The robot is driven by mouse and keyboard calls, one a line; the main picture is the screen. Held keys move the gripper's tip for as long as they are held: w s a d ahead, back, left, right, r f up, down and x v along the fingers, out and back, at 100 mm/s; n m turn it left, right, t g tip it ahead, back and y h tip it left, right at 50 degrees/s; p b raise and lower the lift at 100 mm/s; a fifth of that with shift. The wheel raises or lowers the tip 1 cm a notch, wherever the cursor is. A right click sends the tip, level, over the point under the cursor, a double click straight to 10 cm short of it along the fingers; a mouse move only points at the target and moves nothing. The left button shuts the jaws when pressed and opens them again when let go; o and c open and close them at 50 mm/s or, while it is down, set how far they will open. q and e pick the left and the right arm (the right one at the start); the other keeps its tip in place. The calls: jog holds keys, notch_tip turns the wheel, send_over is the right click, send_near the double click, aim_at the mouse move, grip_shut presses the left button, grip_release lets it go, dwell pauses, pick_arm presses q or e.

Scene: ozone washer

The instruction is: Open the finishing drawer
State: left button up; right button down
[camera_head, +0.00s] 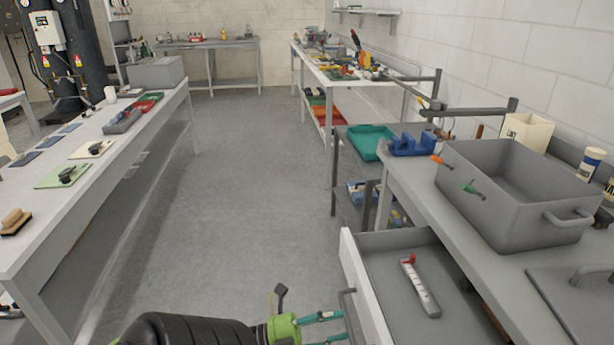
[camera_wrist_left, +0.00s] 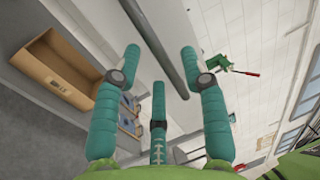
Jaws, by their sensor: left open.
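The finishing drawer (camera_head: 390,242) sticks out open from under the right-hand workbench, its white front (camera_head: 362,285) facing the aisle. A white stick-like tool with a red end (camera_head: 420,287) lies inside it. The grey bar handle (camera_head: 350,305) is on the front's outer face. My left gripper (camera_head: 336,328) is at the bottom of the head view, its teal fingers pointing at the handle. In the left wrist view the fingers (camera_wrist_left: 158,55) are spread, with the grey handle bar (camera_wrist_left: 165,35) running between the tips. I cannot tell whether they touch it. My right gripper is not in view.
A grey basin (camera_head: 490,215) and a blue vise-like block (camera_head: 413,145) stand on the workbench (camera_head: 410,185). A long table (camera_head: 105,150) runs along the left. The grey floor (camera_head: 240,180) between is clear. A brown box (camera_wrist_left: 60,70) shows in the wrist view.

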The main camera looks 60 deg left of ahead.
pick_arm(q)
jog(key=v, duration=0.9)
